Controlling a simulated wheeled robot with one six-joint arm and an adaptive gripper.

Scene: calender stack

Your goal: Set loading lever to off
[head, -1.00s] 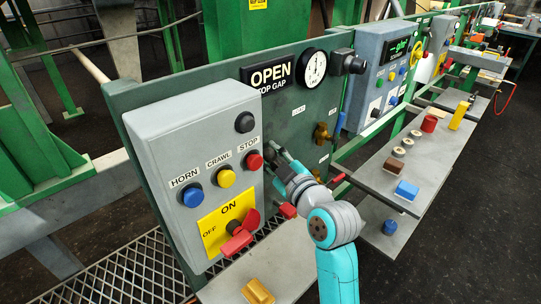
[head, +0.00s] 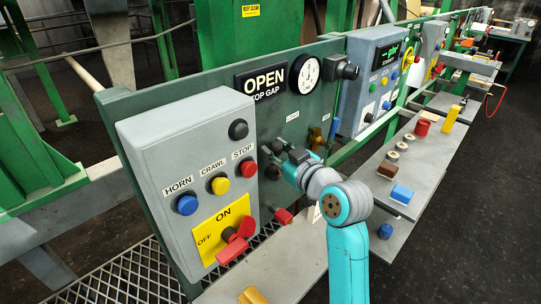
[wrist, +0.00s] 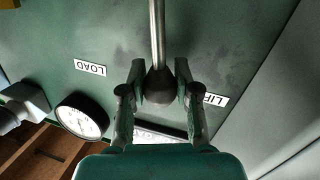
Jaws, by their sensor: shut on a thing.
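The loading lever is a bright metal rod (wrist: 157,35) with a dark round knob (wrist: 159,86) at its end, seen in the wrist view. My gripper (wrist: 160,95) has its two fingers on either side of the knob and is shut on it. A LOAD label (wrist: 90,68) is on the green panel left of the rod, and a partly covered label starting "LI" (wrist: 215,100) is on the right. In the head view my gripper (head: 272,163) is against the panel, just right of the grey control box; the arm and fingers hide most of the lever there.
The grey control box (head: 150,150) carries several buttons and a red switch (head: 236,243) on a yellow ON/OFF plate. Above are a round gauge (head: 306,70) and an OPEN sign (head: 263,78). A grey shelf (head: 375,217) with small blocks stands to the right.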

